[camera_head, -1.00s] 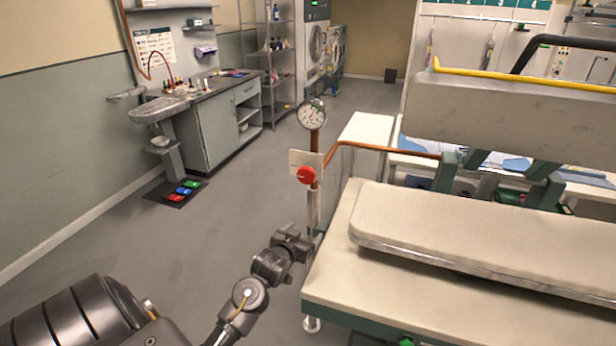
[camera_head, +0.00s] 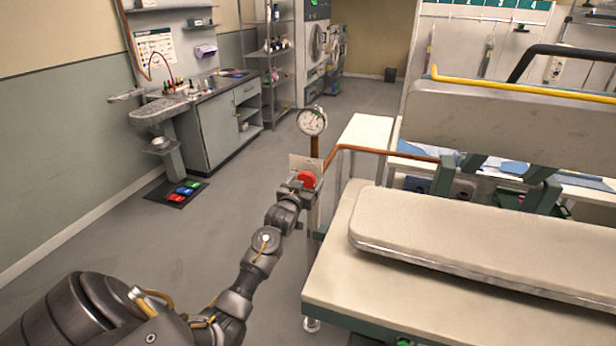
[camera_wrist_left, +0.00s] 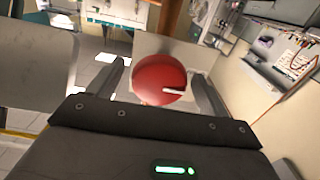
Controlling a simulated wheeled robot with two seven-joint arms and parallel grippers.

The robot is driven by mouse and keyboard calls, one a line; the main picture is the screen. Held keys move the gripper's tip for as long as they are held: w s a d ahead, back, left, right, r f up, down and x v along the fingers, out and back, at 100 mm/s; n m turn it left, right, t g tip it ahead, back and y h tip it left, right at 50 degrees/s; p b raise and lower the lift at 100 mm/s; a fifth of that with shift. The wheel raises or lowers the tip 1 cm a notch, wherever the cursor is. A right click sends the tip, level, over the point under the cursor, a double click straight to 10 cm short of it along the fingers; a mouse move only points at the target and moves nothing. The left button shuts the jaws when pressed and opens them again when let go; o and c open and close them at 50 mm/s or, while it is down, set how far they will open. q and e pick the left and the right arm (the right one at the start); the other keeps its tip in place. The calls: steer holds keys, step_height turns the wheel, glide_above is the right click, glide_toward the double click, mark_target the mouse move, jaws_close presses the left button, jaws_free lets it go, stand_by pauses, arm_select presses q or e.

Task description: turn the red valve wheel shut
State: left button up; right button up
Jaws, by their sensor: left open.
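The red valve wheel (camera_head: 307,179) sits on a copper pipe in front of a pale plate (camera_head: 300,162). In the left wrist view the wheel (camera_wrist_left: 159,79) is round and red with a white mark on its right side. My left gripper (camera_head: 298,184) is at the wheel, partly covering its lower left in the head view. In the wrist view its open fingers (camera_wrist_left: 160,80) stand on either side of the wheel, with visible gaps, so it is not gripped. My right gripper is not in view.
A round gauge (camera_head: 312,121) stands above the wheel on the pipe. A padded pressing table (camera_head: 460,235) lies close on the right. A bench with cabinet (camera_head: 222,115) is at the back left.

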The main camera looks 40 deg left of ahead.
arm_select(q)
steer(key=shift+x, duration=1.3)
steer(key=shift+c, duration=0.2)
steer(key=c, duration=1)
